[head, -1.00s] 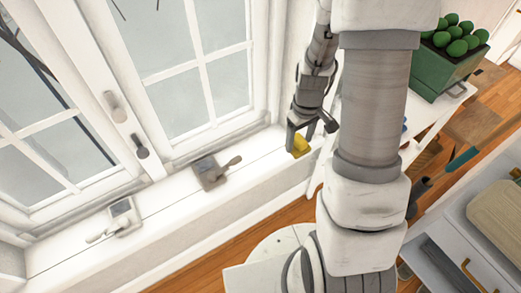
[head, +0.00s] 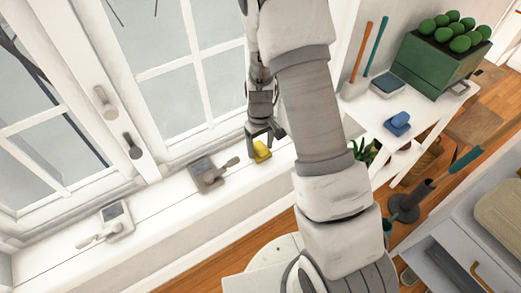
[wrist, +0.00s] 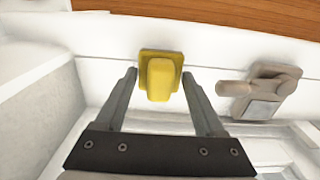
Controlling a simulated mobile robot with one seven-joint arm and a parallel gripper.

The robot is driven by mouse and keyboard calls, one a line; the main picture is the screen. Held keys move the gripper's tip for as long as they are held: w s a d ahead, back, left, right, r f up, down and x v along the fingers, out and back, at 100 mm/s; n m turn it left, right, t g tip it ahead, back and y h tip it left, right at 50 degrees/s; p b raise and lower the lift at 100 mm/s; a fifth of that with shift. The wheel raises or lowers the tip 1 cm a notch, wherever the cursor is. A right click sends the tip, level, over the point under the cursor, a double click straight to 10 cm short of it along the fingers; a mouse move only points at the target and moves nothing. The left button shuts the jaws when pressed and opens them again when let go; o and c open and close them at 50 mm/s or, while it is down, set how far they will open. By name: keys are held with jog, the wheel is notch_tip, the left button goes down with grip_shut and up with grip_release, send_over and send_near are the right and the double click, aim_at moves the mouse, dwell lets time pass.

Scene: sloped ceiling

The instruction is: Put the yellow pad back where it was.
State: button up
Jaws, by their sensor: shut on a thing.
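The yellow pad (head: 262,150) is a small yellow block with a raised grip on a flat base. It is at my gripper (head: 262,133), over the right part of the white window sill (head: 232,184). In the wrist view the pad (wrist: 160,78) shows between the fingertips of my gripper (wrist: 161,82), which is shut on it. I cannot tell whether the pad's base touches the sill or hangs just above it.
A grey block with a handle (head: 205,175) sits on the sill just left of the pad; a paler one (head: 116,221) is farther left. At right, a white shelf (head: 372,105) holds a blue pad (head: 398,122) and a green planter (head: 432,65). The window stands behind the sill.

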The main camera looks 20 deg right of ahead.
jog(key=shift+f, duration=0.6)
jog(key=shift+r, duration=0.1)
jog(key=o, duration=1.2)
jog(key=shift+c, duration=0.2)
